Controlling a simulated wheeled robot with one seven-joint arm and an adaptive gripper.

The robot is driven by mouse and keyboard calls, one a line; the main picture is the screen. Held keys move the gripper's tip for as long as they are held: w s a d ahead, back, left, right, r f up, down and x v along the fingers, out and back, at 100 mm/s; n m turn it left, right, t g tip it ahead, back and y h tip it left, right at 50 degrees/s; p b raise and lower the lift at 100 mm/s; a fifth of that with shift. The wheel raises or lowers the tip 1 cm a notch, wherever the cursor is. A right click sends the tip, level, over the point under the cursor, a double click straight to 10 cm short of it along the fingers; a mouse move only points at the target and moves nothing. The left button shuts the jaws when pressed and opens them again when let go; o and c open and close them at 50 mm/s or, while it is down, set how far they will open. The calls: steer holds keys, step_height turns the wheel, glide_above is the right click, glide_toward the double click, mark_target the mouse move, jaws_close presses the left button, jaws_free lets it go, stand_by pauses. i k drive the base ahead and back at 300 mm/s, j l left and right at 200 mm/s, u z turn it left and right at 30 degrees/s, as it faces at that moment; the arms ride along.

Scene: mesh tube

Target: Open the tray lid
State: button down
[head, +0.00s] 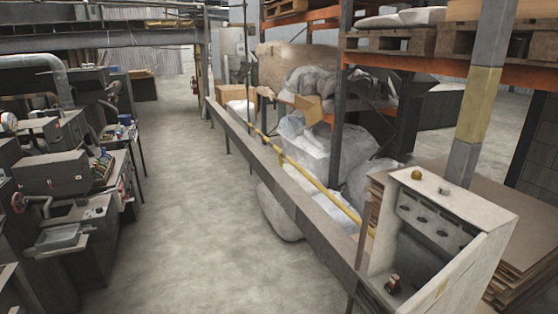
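I cannot make out a tray with a lid in the head view. A flat, grey, shallow metal piece (62,238) sits on the machine at the left, but I cannot tell whether it is a tray or has a lid. My gripper and arm are not in view.
Machines with handles and a red-rimmed wheel (18,203) line the left. A long metal rail (290,195) runs along the aisle. An open-fronted control cabinet (436,235) stands at the lower right. Racks with pallets (392,40) and wrapped sacks (318,150) are behind. The concrete floor (185,190) between is clear.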

mark_target(285, 203)
steer(key=i+j, duration=0.1)
steer(key=j, duration=0.25)
steer(key=i+j, duration=0.15)
steer(key=j, duration=0.25)
steer(key=i+j+z, duration=0.1)
steer(key=j, duration=0.25)
steer(key=i+j, duration=0.1)
steer(key=j, duration=0.25)
steer(key=i+j, duration=0.25)
steer(key=i, duration=0.25)
steer(key=i+j+z, duration=0.1)
steer(key=i+j, duration=0.15)
steer(key=i, duration=0.2)
steer(key=i+j, duration=0.3)
steer(key=i, duration=0.2)
steer(key=i+j+z, duration=0.15)
steer(key=i, duration=1.1)
steer(key=i+j, duration=0.15)
steer(key=i, duration=0.7)
steer(key=l+z, duration=0.05)
